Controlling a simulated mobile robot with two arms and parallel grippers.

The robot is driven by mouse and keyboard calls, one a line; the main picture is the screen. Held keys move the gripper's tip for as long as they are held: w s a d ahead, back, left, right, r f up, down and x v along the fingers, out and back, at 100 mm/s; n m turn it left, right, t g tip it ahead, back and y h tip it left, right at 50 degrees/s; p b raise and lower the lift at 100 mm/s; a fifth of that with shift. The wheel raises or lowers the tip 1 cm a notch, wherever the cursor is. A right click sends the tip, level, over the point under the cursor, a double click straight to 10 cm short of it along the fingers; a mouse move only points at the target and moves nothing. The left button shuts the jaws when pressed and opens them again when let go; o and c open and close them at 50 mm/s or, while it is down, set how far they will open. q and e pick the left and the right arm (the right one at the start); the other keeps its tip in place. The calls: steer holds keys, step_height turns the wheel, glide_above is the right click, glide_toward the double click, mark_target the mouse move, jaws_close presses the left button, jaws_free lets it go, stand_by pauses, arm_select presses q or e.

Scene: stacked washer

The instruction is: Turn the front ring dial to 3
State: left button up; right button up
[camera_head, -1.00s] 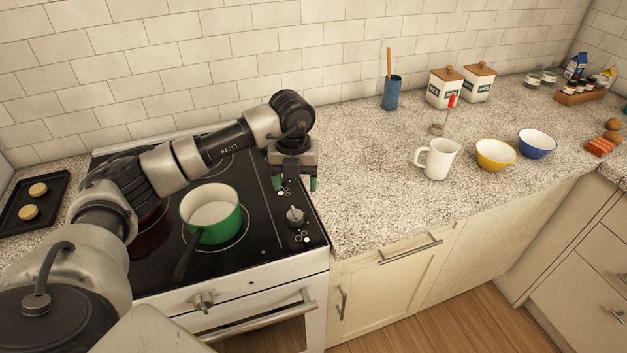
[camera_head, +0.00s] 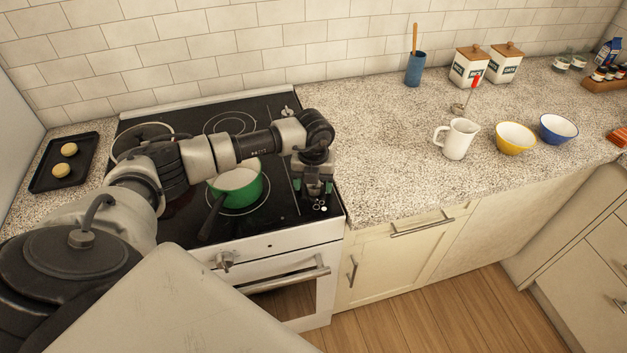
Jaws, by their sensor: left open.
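The black cooktop (camera_head: 275,210) has a control strip along its right side. The front ring dial is at the near end of this strip. It is mostly hidden behind my left gripper (camera_head: 313,188), with its white marks (camera_head: 318,207) showing just in front. My left gripper points down over the dial with its green-tipped fingers open, one to each side. I cannot tell whether the fingers touch the dial, and its setting is not readable. The back dial (camera_head: 287,112) stands clear at the far end of the strip. My right gripper is out of view.
A green pot (camera_head: 247,193) sits on the front burner, under and beside my left arm. An oven knob (camera_head: 224,260) is on the front panel. The counter (camera_head: 385,150) right of the cooktop is clear up to a white pitcher (camera_head: 459,139).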

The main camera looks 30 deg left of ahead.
arm_select(q)
steer(key=shift+w, duration=0.1)
steer(key=shift+f, duration=0.1)
steer(key=shift+c, duration=0.5)
steer(key=c, duration=0.8)
